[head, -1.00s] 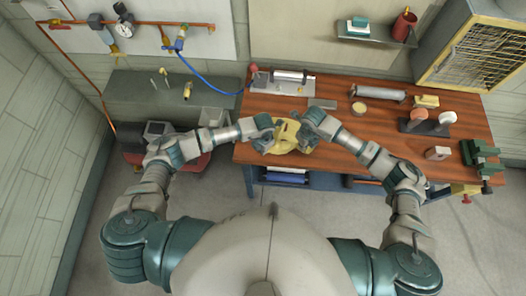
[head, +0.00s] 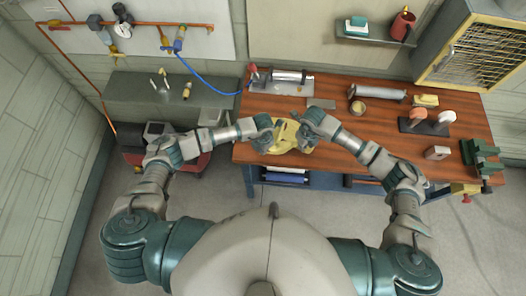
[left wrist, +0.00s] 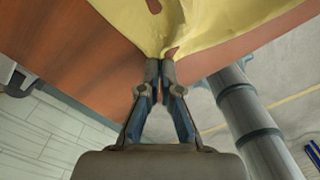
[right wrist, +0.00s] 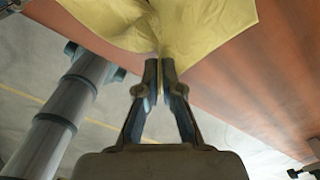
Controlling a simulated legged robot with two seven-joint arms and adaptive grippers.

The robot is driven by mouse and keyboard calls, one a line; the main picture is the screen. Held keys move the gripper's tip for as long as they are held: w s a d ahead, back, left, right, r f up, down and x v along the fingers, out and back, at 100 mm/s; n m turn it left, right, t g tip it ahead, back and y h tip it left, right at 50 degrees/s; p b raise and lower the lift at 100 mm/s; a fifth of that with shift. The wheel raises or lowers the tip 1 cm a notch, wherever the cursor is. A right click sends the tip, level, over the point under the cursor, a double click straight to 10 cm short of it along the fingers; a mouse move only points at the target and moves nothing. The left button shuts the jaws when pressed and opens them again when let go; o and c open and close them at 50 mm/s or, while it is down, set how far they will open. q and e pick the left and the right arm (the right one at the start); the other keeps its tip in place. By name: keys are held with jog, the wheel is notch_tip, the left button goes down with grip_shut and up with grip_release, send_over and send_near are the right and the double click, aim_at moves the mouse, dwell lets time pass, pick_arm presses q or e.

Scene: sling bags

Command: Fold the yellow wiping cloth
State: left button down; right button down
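The yellow cloth (head: 286,136) lies rumpled near the front edge of the wooden bench, between my two grippers. My left gripper (head: 268,139) is at its left side; in the left wrist view its fingertips (left wrist: 161,62) are closed on a pinched corner of the cloth (left wrist: 180,22). My right gripper (head: 304,136) is at its right side; in the right wrist view its fingertips (right wrist: 159,64) are close together on a gathered edge of the cloth (right wrist: 190,25). The underside of the cloth is hidden in the head view.
The wooden bench (head: 350,140) holds a metal fixture (head: 280,82) at the back, a cylinder (head: 378,93), a round tin (head: 359,107), a dark stand with round pads (head: 425,126), a small block (head: 437,153) and a green vise (head: 481,158). Bare wood lies right of the cloth.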

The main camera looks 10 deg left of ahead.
pick_arm(q)
jog(key=shift+s+f, duration=0.15)
jog(key=shift+s, duration=0.05)
jog(key=r, duration=0.4)
jog(key=shift+w+r, duration=0.25)
pick_arm(e)
jog(key=shift+w+f, duration=0.1)
pick_arm(q)
jog(key=shift+r, duration=0.35)
grip_release()
dwell(0.3)
pick_arm(e)
jog(key=shift+r+p, duration=0.6)
jog(key=shift+r, duration=0.05)
pick_arm(q)
jog(key=shift+r, duration=2.75)
pick_arm(e)
jog(key=shift+f, duration=0.15)
